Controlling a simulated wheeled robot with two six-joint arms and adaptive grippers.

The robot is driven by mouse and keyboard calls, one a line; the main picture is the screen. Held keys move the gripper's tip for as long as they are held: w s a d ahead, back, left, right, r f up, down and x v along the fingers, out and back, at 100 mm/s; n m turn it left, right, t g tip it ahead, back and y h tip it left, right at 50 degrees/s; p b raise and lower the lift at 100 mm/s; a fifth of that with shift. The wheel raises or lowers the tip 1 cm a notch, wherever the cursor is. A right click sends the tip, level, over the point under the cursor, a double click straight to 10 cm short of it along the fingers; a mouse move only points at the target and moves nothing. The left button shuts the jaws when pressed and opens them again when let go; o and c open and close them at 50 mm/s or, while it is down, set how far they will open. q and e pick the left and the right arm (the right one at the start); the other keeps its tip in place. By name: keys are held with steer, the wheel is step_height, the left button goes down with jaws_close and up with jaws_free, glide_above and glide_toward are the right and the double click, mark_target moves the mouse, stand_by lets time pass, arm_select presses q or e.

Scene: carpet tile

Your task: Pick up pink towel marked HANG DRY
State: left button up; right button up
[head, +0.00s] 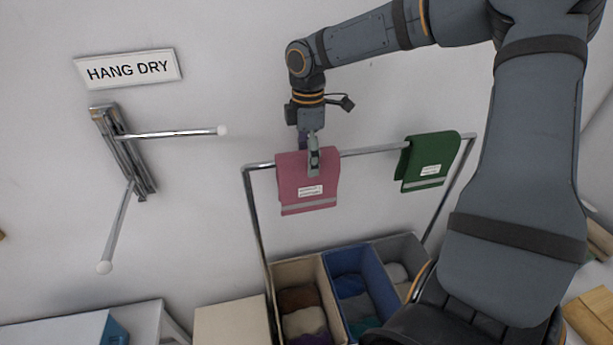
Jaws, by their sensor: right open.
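The pink towel (292,187) hangs folded over the metal rail, with a grey stripe near its lower edge and a small white label (310,191) whose text is too small to read. My right gripper (314,170) is at the top of the pink towel, pointing down, with one finger in front of the cloth. The other finger is hidden behind. The gripper is open, and I cannot tell whether it touches the cloth. The sign reading HANG DRY (128,67) is on the wall at the upper left. My left gripper is not in view.
A green towel (430,158) hangs on the same rail (370,150) to the right. Below stand beige, blue and grey bins (347,257) holding cloths. A wall rack (122,150) with two white-tipped arms sticks out at left. The wall between rack and rail is clear.

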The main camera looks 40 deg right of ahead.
mark_target(307, 180)
step_height(307, 180, down, 4)
steer(key=shift+s+a+f+p, duration=0.1)
steer(key=shift+f+p, duration=0.1)
steer(key=shift+p, duration=0.55)
steer(key=shift+s+a, duration=0.1)
steer(key=c, duration=0.7)
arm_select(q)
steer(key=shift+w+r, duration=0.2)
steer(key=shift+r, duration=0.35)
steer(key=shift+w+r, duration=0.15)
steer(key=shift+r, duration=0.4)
arm_select(e)
steer(key=shift+r, duration=0.1)
steer(key=c, duration=0.7)
